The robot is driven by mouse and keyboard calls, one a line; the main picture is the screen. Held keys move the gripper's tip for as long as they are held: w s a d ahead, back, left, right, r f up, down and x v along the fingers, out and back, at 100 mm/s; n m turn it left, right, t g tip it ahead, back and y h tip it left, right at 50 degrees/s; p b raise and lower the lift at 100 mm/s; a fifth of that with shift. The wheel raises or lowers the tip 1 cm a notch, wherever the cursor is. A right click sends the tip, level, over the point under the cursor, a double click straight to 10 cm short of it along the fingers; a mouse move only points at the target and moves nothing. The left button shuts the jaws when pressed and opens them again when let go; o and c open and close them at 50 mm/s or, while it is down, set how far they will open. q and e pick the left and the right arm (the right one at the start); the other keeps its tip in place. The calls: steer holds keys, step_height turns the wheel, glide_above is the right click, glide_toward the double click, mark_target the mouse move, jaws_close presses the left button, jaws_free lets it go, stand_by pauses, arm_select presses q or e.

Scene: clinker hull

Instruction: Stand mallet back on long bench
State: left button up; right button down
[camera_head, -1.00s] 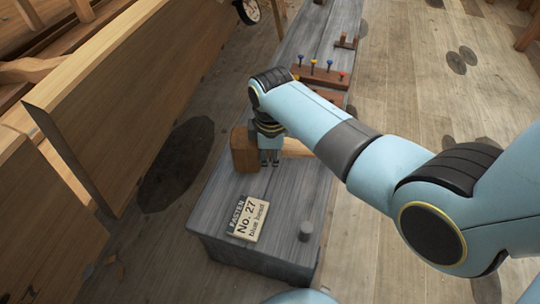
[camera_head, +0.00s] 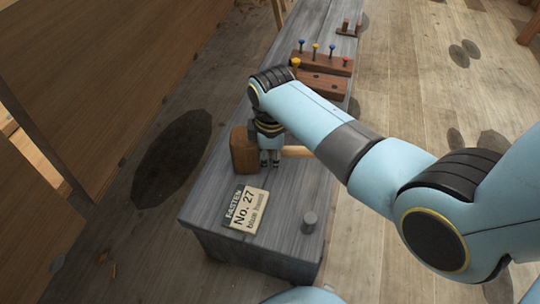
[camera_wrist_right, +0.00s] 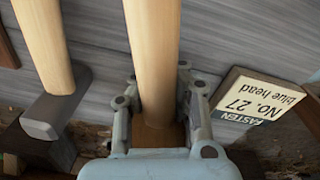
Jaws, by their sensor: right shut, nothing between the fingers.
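The mallet has a wooden block head (camera_head: 243,151) and a pale round handle (camera_head: 298,151). It lies on the grey long bench (camera_head: 206,206), handle pointing right across the planks in the head view. My right gripper (camera_head: 270,162) is shut and empty at the mallet, just right of its head. In the right wrist view the pale handle (camera_wrist_right: 153,55) runs up the middle, between the outlines of the right fingers (camera_wrist_right: 158,98); the head is mostly hidden. My right arm covers the handle's far end. My left gripper is in neither view.
A brown rack (camera_head: 322,63) with coloured-headed pins is farther back. A second handled tool (camera_wrist_right: 47,112) shows left in the wrist view.

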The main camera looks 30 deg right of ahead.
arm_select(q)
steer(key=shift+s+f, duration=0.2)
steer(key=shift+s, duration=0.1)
arm_select(e)
steer(key=shift+f, duration=0.35)
steer(key=c, duration=2)
jaws_free()
steer(key=o, duration=0.6)
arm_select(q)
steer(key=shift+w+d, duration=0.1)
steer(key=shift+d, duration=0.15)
arm_select(e)
step_height(320, 180, up, 7)
steer(key=p, duration=0.7)
steer(key=shift+r+p, duration=0.2)
steer(key=shift+p, duration=0.1)
steer(key=shift+r+p, duration=0.4)
steer(key=shift+p, duration=0.05)
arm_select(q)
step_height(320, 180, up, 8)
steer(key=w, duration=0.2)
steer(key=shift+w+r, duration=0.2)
arm_select(e)
steer(key=shift+f, duration=0.15)
